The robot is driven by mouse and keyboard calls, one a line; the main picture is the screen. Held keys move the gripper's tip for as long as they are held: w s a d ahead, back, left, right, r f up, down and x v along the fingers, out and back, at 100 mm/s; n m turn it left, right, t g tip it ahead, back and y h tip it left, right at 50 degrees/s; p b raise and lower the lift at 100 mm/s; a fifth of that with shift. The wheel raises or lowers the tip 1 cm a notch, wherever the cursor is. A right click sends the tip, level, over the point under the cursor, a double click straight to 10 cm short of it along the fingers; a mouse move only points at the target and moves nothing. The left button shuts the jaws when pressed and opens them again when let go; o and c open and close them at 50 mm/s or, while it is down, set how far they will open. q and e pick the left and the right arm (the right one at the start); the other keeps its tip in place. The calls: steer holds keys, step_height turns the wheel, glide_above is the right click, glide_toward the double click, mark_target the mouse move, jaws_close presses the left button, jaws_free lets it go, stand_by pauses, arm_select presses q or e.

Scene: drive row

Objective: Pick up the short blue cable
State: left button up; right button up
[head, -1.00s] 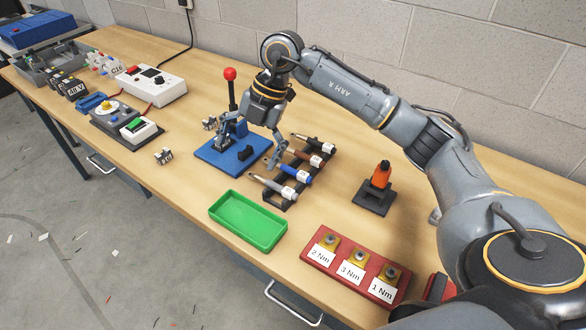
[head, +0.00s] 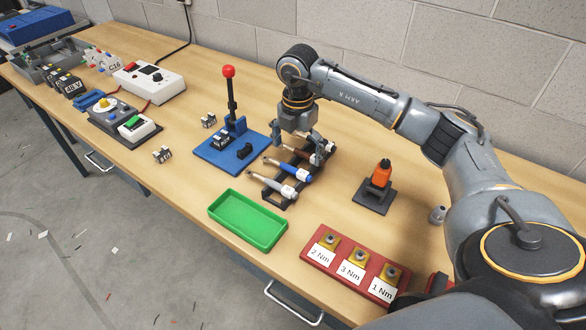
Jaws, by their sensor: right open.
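I cannot make out a short blue cable in the head view. My right gripper (head: 306,152) is open and points down over the rack of pen-like tools (head: 268,196), near its far end. It partly covers the far tools, and I cannot tell whether it touches any. A tool with a blue band (head: 291,170) and a grey tool (head: 276,185) lie across the near part of the rack. My left gripper is not in view.
A blue fixture (head: 210,158) with a red-knobbed lever (head: 229,72) stands left of the rack. In front are an empty green tray (head: 236,240) and a red block (head: 317,262) with torque labels. An orange tool in a black stand (head: 371,203) is at right.

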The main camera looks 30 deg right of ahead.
mark_target(302, 175)
step_height(302, 175, down, 4)
steer(key=shift+a+f+p, duration=0.1)
steer(key=shift+f+p, duration=0.1)
steer(key=shift+p, duration=0.25)
steer(key=c, duration=1)
